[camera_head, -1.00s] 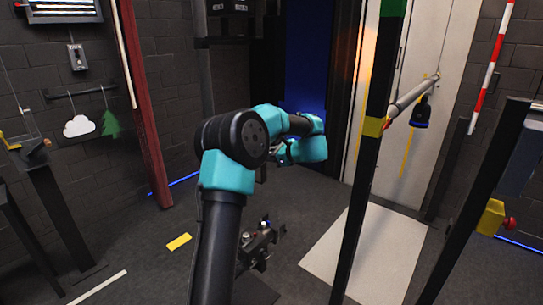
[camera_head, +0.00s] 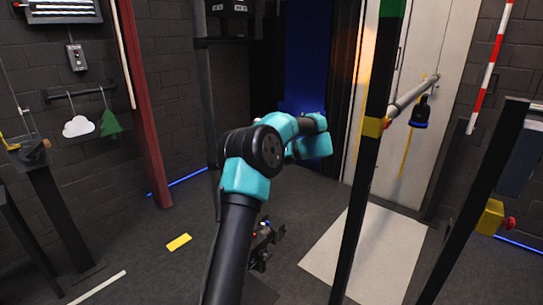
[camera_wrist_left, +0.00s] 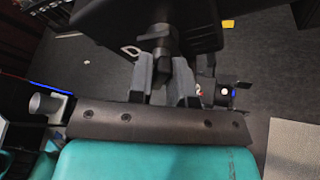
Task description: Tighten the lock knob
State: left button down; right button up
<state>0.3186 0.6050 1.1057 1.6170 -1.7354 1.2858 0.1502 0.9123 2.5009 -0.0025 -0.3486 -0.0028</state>
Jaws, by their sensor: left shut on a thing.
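In the left wrist view, my left gripper (camera_wrist_left: 163,72) is shut on a dark, stepped cylindrical part (camera_wrist_left: 160,40), which looks like the lock knob. The knob sits at the underside of a larger black body (camera_wrist_left: 195,25). The grey fingers are on either side of it, and their tips partly hide the grip. In the head view, my left arm reaches up from the bottom middle, and its teal wrist hides the gripper and the knob.
A black post with yellow and green bands (camera_head: 367,160) stands right of my arm. A white floor panel (camera_head: 395,260) and a yellow floor mark (camera_head: 179,242) lie below. A grey bar (camera_head: 411,96) juts from the pale door. A yellow box with a red button (camera_head: 491,217) is at right.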

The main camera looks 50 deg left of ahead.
pick_arm(q)
jog(key=m+g, duration=0.1)
jog(key=m, duration=0.1)
jog(key=m+g, duration=0.1)
jog(key=m, duration=0.1)
jog(key=shift+w+f+g, duration=0.1)
jog(key=shift+f+g, duration=0.05)
jog(key=shift+g, duration=0.15)
jog(key=m+g, duration=0.1)
jog(key=m, duration=0.1)
jog(key=m+g+y, duration=0.1)
jog(key=m, duration=0.2)
jog(key=shift+f+y, duration=0.1)
jog(key=shift+y, duration=0.2)
jog(key=c, duration=1.2)
grip_release()
jog(key=shift+o, duration=0.2)
jog(key=shift+a, duration=0.1)
